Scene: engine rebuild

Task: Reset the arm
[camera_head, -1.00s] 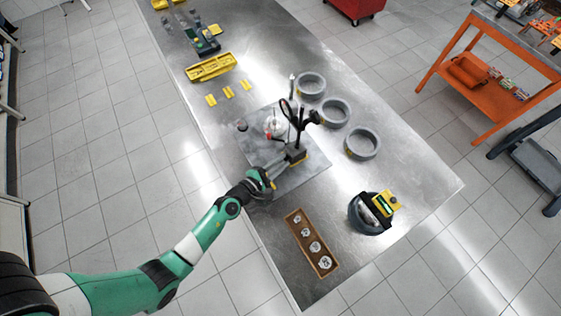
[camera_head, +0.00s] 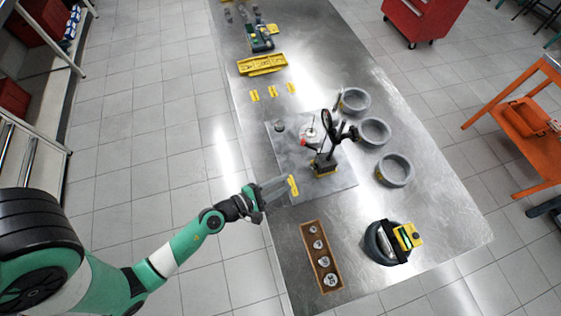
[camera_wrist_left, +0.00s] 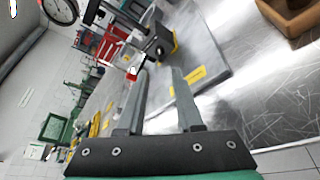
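My left gripper (camera_head: 284,184) reaches in from the left over the near-left edge of the grey plate (camera_head: 335,185). In the left wrist view, its two fingers (camera_wrist_left: 160,78) stand apart with nothing between them, so it is open and empty. A black gauge stand (camera_head: 325,160) with a yellow-marked base stands upright on the plate, beyond the fingertips and apart from them. A flat yellow label (camera_wrist_left: 190,80) lies on the plate beside the fingers. My right gripper is not in view.
A brown wooden tray (camera_head: 308,236) with several round parts lies at the front. A dark ring-shaped tool with a yellow device (camera_head: 410,236) is to its right. Several grey rings (camera_head: 394,170) line the right side. A yellow tray (camera_head: 262,65) lies farther back.

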